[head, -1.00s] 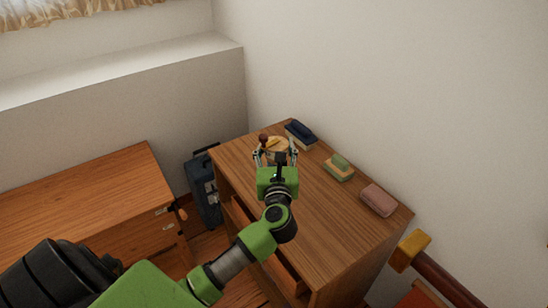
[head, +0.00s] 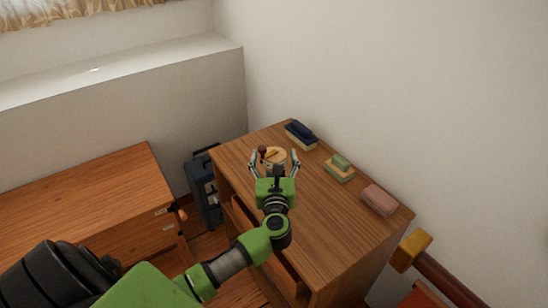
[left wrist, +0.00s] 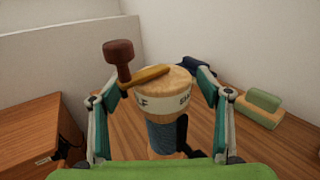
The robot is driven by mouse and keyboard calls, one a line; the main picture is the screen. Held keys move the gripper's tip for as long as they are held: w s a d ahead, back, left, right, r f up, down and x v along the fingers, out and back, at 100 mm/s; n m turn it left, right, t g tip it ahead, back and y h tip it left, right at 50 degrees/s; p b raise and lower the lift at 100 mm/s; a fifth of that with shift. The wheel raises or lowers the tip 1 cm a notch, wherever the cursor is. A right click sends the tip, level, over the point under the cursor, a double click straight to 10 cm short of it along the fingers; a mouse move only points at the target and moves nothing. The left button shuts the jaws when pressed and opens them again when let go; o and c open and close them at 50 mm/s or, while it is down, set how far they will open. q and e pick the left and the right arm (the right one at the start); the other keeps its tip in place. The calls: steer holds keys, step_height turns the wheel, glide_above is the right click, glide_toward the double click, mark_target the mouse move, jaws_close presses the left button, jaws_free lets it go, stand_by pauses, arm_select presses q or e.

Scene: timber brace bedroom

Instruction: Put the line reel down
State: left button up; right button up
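The line reel (head: 279,153) stands upright on the wooden dresser top (head: 330,215), near its far left corner. In the left wrist view the reel (left wrist: 168,110) has a pale wooden top, a lettered band, blue line below, and a crank with a dark red knob. My left gripper (head: 274,158) is open, its fingers spread on either side of the reel with a visible gap. The reel's base is partly hidden behind the gripper. My right gripper is not in view.
A dark blue-topped brush or block (head: 301,135), a green-and-yellow block (head: 340,168) and a pink case (head: 379,200) lie along the dresser's wall side. A dark suitcase (head: 203,190) stands left of the dresser. The dresser's middle is clear.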

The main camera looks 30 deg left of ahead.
arm_select(q)
steer(key=shift+r, duration=0.2)
steer(key=p+v, duration=0.1)
steer(key=v, duration=1.1)
